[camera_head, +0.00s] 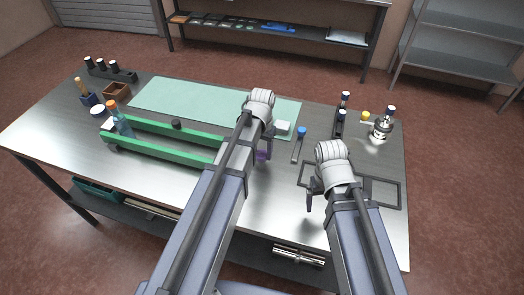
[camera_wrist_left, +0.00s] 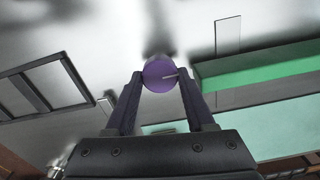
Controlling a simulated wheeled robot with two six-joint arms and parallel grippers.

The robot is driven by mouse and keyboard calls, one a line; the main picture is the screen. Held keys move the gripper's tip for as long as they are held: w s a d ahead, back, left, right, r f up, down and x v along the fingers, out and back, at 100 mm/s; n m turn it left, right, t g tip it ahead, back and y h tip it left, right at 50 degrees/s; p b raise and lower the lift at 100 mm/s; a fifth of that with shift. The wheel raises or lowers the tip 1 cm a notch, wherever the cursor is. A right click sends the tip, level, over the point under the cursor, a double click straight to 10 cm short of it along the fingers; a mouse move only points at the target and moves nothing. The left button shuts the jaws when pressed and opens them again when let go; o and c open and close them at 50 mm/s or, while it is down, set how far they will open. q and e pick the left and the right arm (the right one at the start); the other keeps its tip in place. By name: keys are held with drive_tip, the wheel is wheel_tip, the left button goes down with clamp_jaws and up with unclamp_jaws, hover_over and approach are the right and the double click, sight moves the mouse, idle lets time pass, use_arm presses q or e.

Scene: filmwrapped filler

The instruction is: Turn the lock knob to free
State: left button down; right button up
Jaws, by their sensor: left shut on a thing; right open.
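The lock knob looks to be the purple round knob (camera_wrist_left: 157,76) with a pale line across its face to the right, seen in the left wrist view. My left gripper (camera_wrist_left: 161,82) is shut on it, with one dark finger on each side. In the head view a bit of purple (camera_head: 263,154) shows below my left gripper (camera_head: 262,148), and the arm hides most of that area. My right gripper (camera_head: 313,194) is open and empty over the right front of the table, beside a black frame.
Two green rails (camera_head: 150,152) lie left of my left arm, with a pale green mat (camera_head: 185,103) behind. A black frame (camera_head: 384,192) lies at right. A blue-capped item (camera_head: 301,131), dark posts (camera_head: 341,118) and a shiny metal fixture (camera_head: 381,129) stand behind it. Bottles (camera_head: 113,108) stand at left.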

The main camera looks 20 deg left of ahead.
sight(262, 153)
use_arm(q)
drive_tip(key=shift+c, duration=1.3)
unclamp_jaws()
wheel_tip(262, 153, up, 8)
drive_tip(key=p, duration=0.8)
drive_tip(key=shift+f, duration=0.1)
use_arm(e)
wheel_tip(262, 153, up, 8)
use_arm(q)
drive_tip(key=shift+f+b, duration=0.2)
drive_tip(key=shift+b, duration=0.1)
use_arm(e)
drive_tip(key=shift+f, duration=0.3)
use_arm(q)
wheel_tip(262, 153, down, 8)
drive_tip(key=b, duration=0.7)
drive_tip(key=shift+r+b, duration=0.2)
drive_tip(key=shift+b, duration=0.1)
use_arm(e)
wheel_tip(262, 153, down, 8)
drive_tip(key=shift+r, duration=0.2)
use_arm(q)
drive_tip(key=shift+r, duration=0.1)
use_arm(e)
drive_tip(key=shift+r, duration=0.1)
